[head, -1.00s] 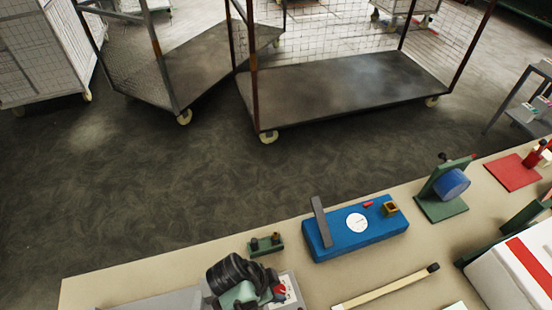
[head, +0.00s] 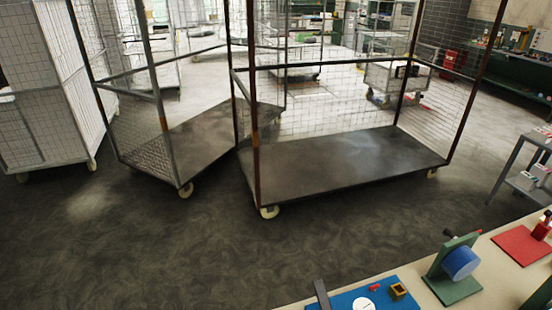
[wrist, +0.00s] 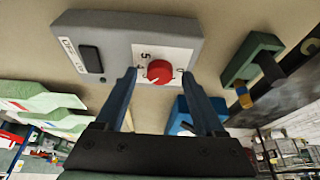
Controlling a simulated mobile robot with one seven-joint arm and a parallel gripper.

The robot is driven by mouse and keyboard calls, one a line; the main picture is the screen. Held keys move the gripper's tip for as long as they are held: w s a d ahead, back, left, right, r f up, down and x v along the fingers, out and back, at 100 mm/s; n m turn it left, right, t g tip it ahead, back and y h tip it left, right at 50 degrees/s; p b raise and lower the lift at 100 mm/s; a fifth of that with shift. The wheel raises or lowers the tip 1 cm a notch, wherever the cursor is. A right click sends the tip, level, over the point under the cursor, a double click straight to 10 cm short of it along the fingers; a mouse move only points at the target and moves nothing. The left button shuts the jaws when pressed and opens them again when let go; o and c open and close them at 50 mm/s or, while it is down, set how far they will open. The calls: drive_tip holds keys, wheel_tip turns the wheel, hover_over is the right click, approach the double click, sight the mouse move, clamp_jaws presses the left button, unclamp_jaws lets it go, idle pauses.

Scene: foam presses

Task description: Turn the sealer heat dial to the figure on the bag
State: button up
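In the wrist view, the grey sealer box (wrist: 118,27) has a red dial (wrist: 159,72) on a white scale plate (wrist: 150,54). Printed figures, including what looks like a 5 and a 4, show beside the dial; the rest are partly hidden or too small. My gripper (wrist: 159,75) is open, with one dark finger on each side of the dial. Gaps show between the fingertips and the dial. I cannot make out the dial's exact setting. I cannot identify the bag or its figure in either current view, and the sealer is outside the head view.
A black rocker switch (wrist: 91,59) is on the sealer box. A green fixture (wrist: 250,60) stands to its right.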

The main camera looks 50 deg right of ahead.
drive_tip(key=shift+r, duration=0.1)
drive_tip(key=p+v, duration=0.1)
drive_tip(key=v, duration=1.2)
idle(0.4)
